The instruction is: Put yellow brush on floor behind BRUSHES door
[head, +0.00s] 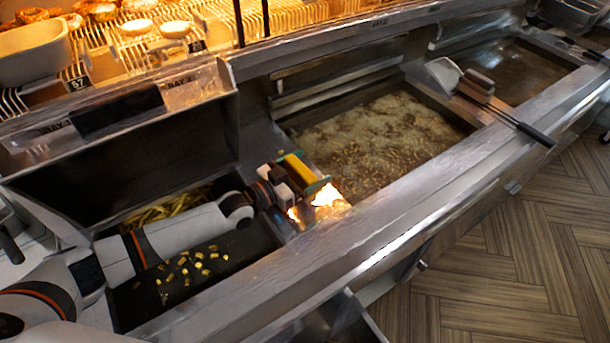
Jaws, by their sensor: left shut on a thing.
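My left gripper (312,186) is shut on a yellow block-shaped thing (299,168) with some green at its edge, which looks like the yellow brush. It is held at the metal divider between the left bay and the bubbling fryer vat. The fingers hide part of it, and I cannot tell whether it touches the metal. Below the counter front, a metal panel (366,318) sticks out at the bottom edge, perhaps an open door. No BRUSHES label can be read. My right gripper is not in view.
The fryer vat (385,128) holds bubbling oil with food. A scoop with a long dark handle (510,117) lies across the divider to its right. Loose food pieces (190,268) lie in the left bay. The wood-patterned floor (520,255) at right is clear.

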